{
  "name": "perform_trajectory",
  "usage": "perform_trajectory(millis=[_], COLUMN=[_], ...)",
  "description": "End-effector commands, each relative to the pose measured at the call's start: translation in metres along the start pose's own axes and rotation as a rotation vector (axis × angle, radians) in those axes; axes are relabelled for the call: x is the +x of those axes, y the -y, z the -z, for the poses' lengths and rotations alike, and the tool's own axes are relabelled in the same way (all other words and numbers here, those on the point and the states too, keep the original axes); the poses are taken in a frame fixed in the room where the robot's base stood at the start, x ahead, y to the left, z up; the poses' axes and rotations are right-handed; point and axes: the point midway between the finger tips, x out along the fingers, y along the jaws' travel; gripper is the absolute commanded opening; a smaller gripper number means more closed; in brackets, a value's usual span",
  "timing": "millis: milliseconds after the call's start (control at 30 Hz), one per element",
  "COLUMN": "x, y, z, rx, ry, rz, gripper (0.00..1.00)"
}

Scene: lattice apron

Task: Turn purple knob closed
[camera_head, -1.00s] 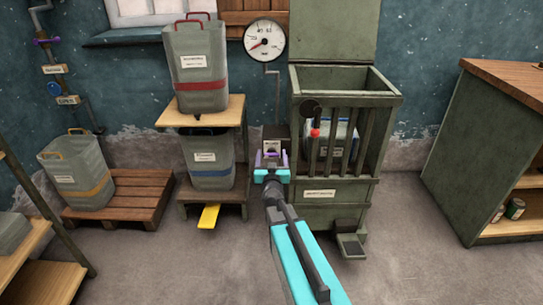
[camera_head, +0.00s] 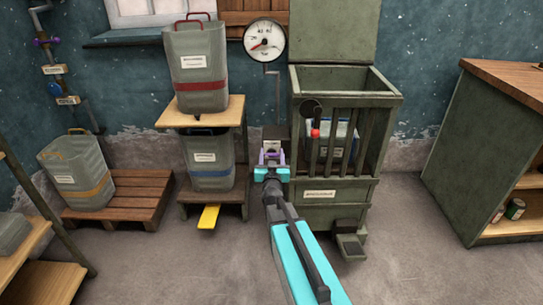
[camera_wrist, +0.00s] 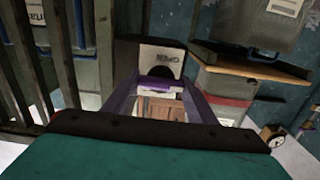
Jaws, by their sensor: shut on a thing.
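The purple knob (camera_head: 271,154) sits low on a small labelled plate (camera_head: 271,144), at the left side of the green barred cabinet. In the wrist view the knob (camera_wrist: 158,85) shows as a purple bar between my two fingers, in front of the plate with a dark round mark (camera_wrist: 163,65). My gripper (camera_head: 271,161) is shut on the knob, with its teal body just in front of it. The fingers also show in the wrist view (camera_wrist: 160,92), one on each side of the purple bar. Part of the knob is hidden by the fingers.
The barred cabinet (camera_head: 320,213) with a pedal stands to the right. A stand with a grey container (camera_head: 207,158) and a yellow pedal (camera_head: 209,216) is to the left. A round gauge (camera_head: 265,40) hangs above. The floor in front is clear.

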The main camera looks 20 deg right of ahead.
Motion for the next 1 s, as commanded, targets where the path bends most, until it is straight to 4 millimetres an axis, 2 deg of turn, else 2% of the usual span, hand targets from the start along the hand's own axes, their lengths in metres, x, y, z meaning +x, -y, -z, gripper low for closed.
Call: perform_trajectory(millis=[367,1000], x=[0.0001,0.0002], y=[-0.0003,-0.0024], z=[-0.0019,-0.0035], rx=[0.139,0.709], ry=[0.001,-0.001], rz=[0.000,0.000], gripper=[0.29,0.29])
